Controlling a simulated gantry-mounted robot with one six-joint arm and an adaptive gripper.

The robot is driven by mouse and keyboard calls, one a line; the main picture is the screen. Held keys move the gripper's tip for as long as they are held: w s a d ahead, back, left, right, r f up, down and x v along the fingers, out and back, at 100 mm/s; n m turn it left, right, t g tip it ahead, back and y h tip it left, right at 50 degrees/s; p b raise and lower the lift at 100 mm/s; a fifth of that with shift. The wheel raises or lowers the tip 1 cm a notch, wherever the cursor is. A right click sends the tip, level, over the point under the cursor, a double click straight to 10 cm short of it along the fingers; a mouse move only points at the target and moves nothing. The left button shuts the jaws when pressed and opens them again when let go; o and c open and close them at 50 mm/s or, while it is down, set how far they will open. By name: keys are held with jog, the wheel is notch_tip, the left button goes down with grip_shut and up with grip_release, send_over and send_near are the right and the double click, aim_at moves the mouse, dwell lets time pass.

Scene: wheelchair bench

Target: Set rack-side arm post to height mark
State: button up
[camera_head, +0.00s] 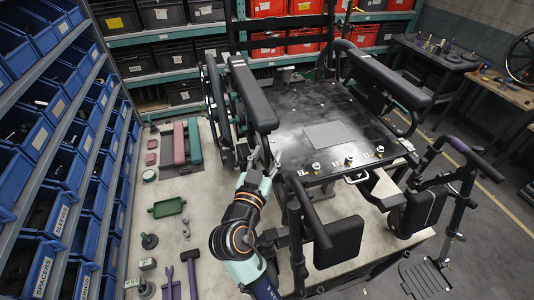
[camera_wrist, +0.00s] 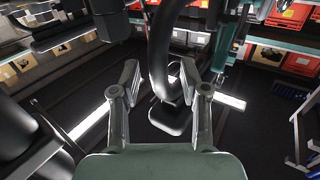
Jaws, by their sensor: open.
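The rack-side armrest (camera_head: 252,95) is a long black pad on the left of the wheelchair, beside the blue bin rack. Its post is mostly hidden below the pad, and I cannot make out a height mark. My gripper (camera_head: 266,158) is at the near end of this armrest, low by the seat's left edge. In the wrist view my gripper (camera_wrist: 162,92) is open, its two fingers apart. A dark curved tube (camera_wrist: 158,55) runs down between the fingers, with a black rounded pad (camera_wrist: 170,119) beyond. I cannot tell whether the fingers touch the tube.
The black seat plate (camera_head: 290,105) carries a grey sheet (camera_head: 331,135) and several small knobs. The other armrest (camera_head: 388,72) is at the right. Blue bins (camera_head: 60,165) line the left. Tools, including a purple one (camera_head: 191,268), and green parts (camera_head: 167,207) lie on the bench.

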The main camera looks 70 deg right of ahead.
aim_at(266, 166)
jog(key=shift+d, duration=0.35)
jog(key=shift+c, duration=0.3)
grip_shut()
jog(key=shift+f, duration=0.1)
notch_tip(266, 166, down, 3)
jog(key=b, duration=0.3)
jog(key=shift+b, duration=0.35)
jog(key=shift+r, duration=0.25)
jog(key=shift+o, duration=0.3)
grip_release()
